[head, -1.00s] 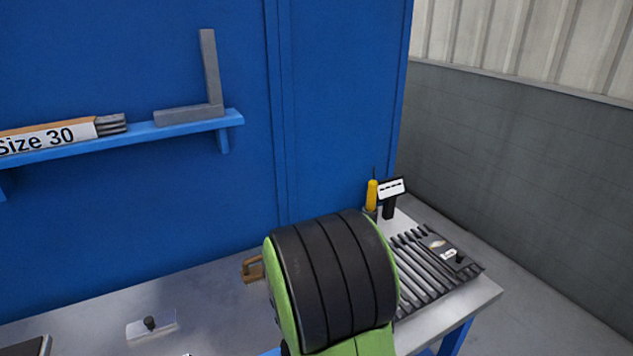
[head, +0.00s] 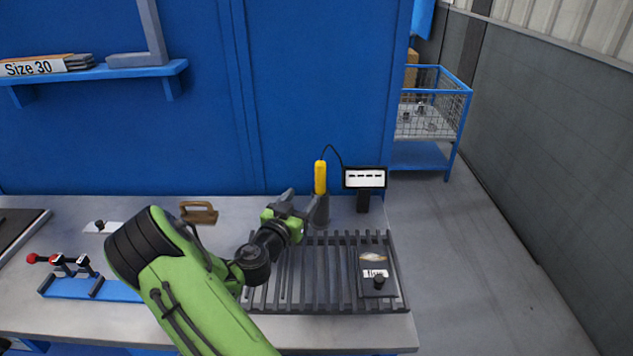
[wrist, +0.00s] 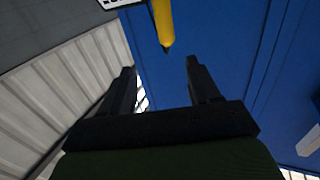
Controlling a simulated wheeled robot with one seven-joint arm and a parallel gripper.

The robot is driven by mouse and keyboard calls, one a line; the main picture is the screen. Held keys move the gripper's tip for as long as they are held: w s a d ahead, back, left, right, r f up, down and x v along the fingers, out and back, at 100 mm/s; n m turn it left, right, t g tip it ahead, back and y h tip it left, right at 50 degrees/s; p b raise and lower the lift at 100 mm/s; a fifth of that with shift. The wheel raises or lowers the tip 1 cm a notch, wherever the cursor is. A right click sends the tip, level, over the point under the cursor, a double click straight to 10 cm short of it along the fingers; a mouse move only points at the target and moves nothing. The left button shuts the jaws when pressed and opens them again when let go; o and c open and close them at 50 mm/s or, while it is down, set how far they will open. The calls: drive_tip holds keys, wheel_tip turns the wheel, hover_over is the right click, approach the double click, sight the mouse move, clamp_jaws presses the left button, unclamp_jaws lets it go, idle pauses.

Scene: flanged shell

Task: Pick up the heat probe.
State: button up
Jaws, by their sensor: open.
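The heat probe (head: 320,177) has a yellow handle and stands upright in a dark grey holder (head: 320,210) at the back of the bench. A black cable runs from its top to a small display unit. In the wrist view the yellow probe (wrist: 162,22) shows at the top, beyond the fingertips and between them, its dark end pointing down in the picture. My gripper (head: 298,202) is just left of the holder in the head view, and its fingers (wrist: 160,65) are apart with nothing between them.
The display unit (head: 365,178) stands right of the probe. A slatted grate (head: 320,270) lies in front, with a dark block with a knob (head: 378,275) on it. A brown-handled tool (head: 198,212) lies left. A blue wire cart (head: 432,120) stands beyond the bench.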

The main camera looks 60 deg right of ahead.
sight(318, 170)
drive_tip(key=d+p, duration=0.1)
drive_tip(key=d, duration=0.4)
drive_tip(key=w+d+p, duration=0.1)
drive_tip(key=d+p, duration=0.1)
drive_tip(key=d, duration=0.3)
drive_tip(key=w+d+p, duration=0.1)
drive_tip(key=d, duration=0.4)
drive_tip(key=shift+w+d+p, duration=0.15)
drive_tip(key=shift+d+p, duration=0.15)
drive_tip(key=shift+p, duration=0.1)
drive_tip(key=shift+a, duration=0.1)
clamp_jaws()
